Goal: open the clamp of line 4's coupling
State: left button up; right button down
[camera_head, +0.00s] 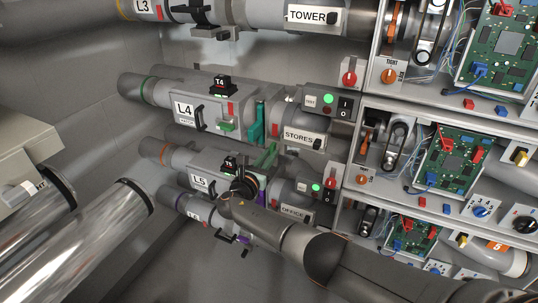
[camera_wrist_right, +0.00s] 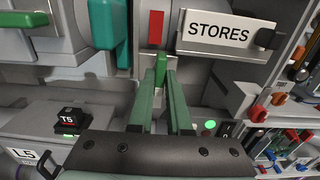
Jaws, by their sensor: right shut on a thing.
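Line 4 (camera_head: 150,90) runs across the upper middle of the head view, with an L4 plate and a black T4 box on its housing. To the right of the housing, upright teal clamp parts (camera_head: 257,122) sit around the coupling; a teal part (camera_wrist_right: 109,22) also shows at the upper left of the wrist view. My right gripper (camera_head: 270,152) reaches up from below the coupling. In the wrist view its pale green fingers (camera_wrist_right: 160,75) are shut on a small bright green tab (camera_wrist_right: 160,60) below a red mark. My left gripper is not in view.
The STORES plate (camera_head: 304,137) is close right of the fingers. Line 5's housing (camera_head: 203,183), with its T5 box, lies just below line 4. Shelves with circuit boards (camera_head: 452,163) and knobs stand at the right. Shiny large cylinders (camera_head: 105,230) fill the lower left.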

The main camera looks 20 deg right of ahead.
dwell(0.5)
jog(key=c, duration=0.9)
grip_release()
jog(key=shift+o, duration=0.2)
jog(key=p+v, duration=0.2)
jog(key=v, duration=1)
jog(key=shift+s+a, duration=0.2)
jog(key=shift+s, duration=0.05)
